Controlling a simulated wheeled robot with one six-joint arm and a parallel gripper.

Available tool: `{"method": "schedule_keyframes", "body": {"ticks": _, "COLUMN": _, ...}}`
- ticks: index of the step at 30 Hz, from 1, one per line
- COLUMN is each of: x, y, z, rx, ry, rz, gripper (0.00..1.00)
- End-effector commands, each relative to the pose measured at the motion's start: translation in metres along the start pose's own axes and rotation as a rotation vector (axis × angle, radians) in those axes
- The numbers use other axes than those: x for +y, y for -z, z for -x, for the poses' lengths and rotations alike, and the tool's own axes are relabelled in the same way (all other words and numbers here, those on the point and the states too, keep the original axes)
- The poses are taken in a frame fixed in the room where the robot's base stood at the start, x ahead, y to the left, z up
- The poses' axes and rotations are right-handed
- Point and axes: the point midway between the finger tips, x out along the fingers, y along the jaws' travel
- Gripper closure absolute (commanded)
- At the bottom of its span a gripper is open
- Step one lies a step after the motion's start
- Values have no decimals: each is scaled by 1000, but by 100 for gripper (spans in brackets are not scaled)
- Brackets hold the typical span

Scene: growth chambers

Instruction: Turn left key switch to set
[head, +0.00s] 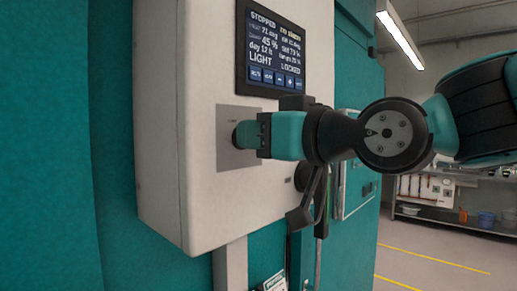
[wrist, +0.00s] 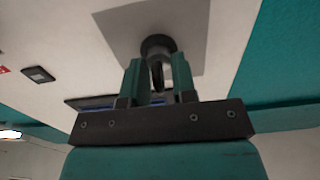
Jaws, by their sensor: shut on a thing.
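The left key switch (wrist: 158,44) has a dark round collar on a grey square plate (wrist: 120,28) on the white control box. The plate also shows in the head view (head: 236,162), below the screen. My gripper (wrist: 158,72) has its two teal fingers on either side of the switch's dark key, shut on it. In the head view my gripper (head: 243,134) reaches the plate from the right and hides most of the switch. The key's exact angle and the plate's label are too small to read.
The control box (head: 160,130) carries a screen (head: 275,50) showing "STOPPED", "LIGHT" and "LOCKED". A dark round part (head: 303,178) sits on the box's front, lower right, partly behind my arm. Teal chamber walls surround the box. A shelf (head: 440,215) stands far right beyond open floor.

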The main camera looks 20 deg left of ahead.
Motion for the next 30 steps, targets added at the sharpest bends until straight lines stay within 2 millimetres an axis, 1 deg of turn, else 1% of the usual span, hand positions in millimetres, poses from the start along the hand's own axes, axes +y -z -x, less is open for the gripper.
{"method": "schedule_keyframes", "body": {"ticks": 1, "x": 0, "y": -4, "z": 0, "rx": -1, "ry": 1, "rz": -42, "gripper": 98}}
{"method": "schedule_keyframes", "body": {"ticks": 9, "x": 2, "y": -3, "z": 0, "rx": -1, "ry": 0, "rz": -275, "gripper": 98}}
{"method": "schedule_keyframes", "body": {"ticks": 15, "x": 2, "y": -2, "z": 0, "rx": -3, "ry": 0, "rz": -407, "gripper": 98}}
{"method": "schedule_keyframes", "body": {"ticks": 21, "x": 3, "y": -2, "z": 0, "rx": -3, "ry": 0, "rz": -489, "gripper": 98}}
{"method": "schedule_keyframes", "body": {"ticks": 30, "x": 3, "y": -2, "z": 0, "rx": -3, "ry": 0, "rz": -532, "gripper": 98}}
